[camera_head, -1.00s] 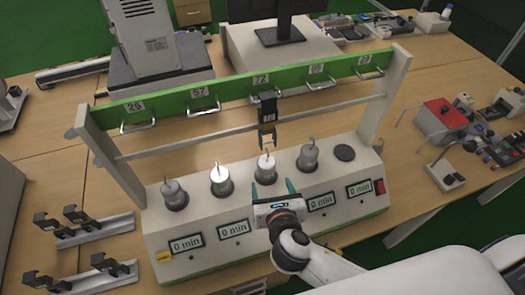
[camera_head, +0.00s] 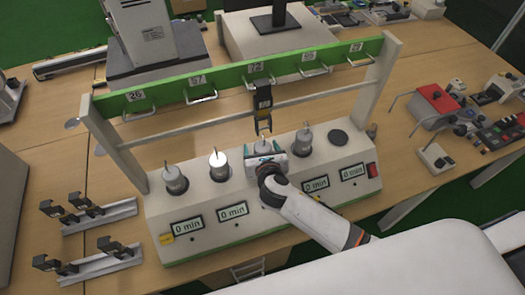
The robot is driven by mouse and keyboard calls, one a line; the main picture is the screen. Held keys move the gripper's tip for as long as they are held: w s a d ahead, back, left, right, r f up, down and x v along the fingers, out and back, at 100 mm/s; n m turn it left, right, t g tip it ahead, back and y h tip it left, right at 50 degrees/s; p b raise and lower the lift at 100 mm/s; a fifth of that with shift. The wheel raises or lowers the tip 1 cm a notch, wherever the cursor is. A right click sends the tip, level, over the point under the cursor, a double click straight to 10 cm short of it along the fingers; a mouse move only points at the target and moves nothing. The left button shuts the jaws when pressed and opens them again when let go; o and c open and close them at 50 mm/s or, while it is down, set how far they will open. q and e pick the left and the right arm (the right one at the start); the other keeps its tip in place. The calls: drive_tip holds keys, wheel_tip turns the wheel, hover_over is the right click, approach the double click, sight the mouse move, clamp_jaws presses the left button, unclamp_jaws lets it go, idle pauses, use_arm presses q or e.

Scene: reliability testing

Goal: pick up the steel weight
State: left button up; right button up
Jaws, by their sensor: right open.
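Several silvery steel weights with hooks on top stand in a row on the sloped timer base (camera_head: 205,237). One weight (camera_head: 175,181) is at the far left, a second weight (camera_head: 219,167) is beside it, and another weight (camera_head: 303,143) is right of the middle. My right gripper (camera_head: 264,150) is open at the middle weight (camera_head: 258,146). The gripper hides most of that weight, so I cannot tell whether the fingers touch it. My left gripper is not in view.
A green numbered rail (camera_head: 222,76) with handles and a grey bar spans above the base. A black hanging clip (camera_head: 263,105) is just above my gripper. The rightmost round spot (camera_head: 338,137) is empty. Black brackets (camera_head: 92,213) lie at left.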

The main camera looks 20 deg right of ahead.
drive_tip(key=shift+s, duration=0.1)
clamp_jaws()
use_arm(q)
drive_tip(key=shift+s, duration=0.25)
use_arm(e)
drive_tip(key=shift+r, duration=0.15)
